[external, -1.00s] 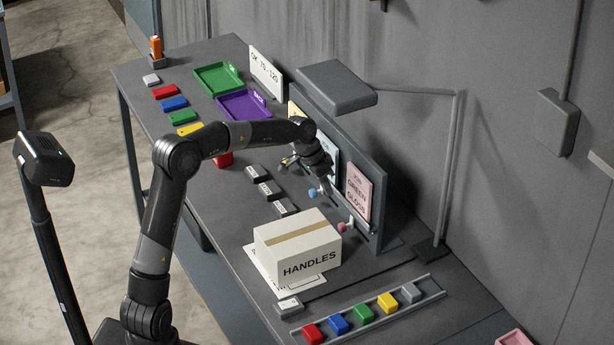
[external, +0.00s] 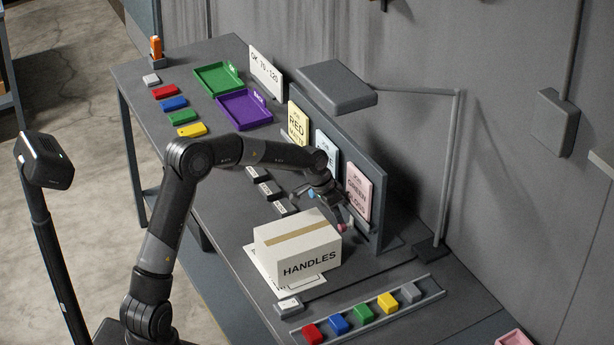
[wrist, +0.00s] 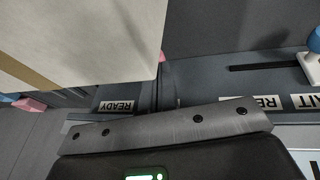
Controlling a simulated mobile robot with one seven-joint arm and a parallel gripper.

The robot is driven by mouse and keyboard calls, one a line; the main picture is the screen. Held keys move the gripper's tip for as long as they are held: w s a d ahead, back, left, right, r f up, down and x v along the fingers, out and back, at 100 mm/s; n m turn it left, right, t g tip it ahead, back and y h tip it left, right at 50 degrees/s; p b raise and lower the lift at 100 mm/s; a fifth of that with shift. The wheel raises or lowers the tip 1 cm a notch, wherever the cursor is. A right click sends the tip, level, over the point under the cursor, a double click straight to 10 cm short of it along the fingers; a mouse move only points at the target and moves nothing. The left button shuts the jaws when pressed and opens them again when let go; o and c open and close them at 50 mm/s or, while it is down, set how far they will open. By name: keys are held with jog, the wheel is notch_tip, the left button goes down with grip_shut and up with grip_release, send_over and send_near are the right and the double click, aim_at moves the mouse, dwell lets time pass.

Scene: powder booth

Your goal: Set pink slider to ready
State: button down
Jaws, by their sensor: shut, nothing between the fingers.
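The pink slider's knob (external: 343,227) shows small in the external view, low in front of the pink GREEN GLOSS card (external: 358,190), just behind the HANDLES box. My gripper (external: 341,209) is shut and empty, close above and beside this knob; whether they touch cannot be told. In the wrist view a sliver of pink (wrist: 162,57) at the box's edge may be the knob; its slot is mostly hidden. A READY label (wrist: 116,106) lies to the left, and a partly covered label ending in AIT (wrist: 232,102) to the right.
The HANDLES box (external: 297,245) stands right beside my gripper and fills the wrist view's upper left (wrist: 75,35). A blue slider knob (wrist: 315,40) sits at the right edge. The upright card panel (external: 372,150) and a lamp arm (external: 452,165) stand behind.

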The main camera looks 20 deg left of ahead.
jog(key=s+d, duration=0.5)
jog(key=shift+s+d, duration=0.25)
jog(key=w+v, duration=0.2)
jog(key=v, duration=1.1)
jog(key=shift+a+r, duration=0.25)
jog(key=shift+r, duration=0.05)
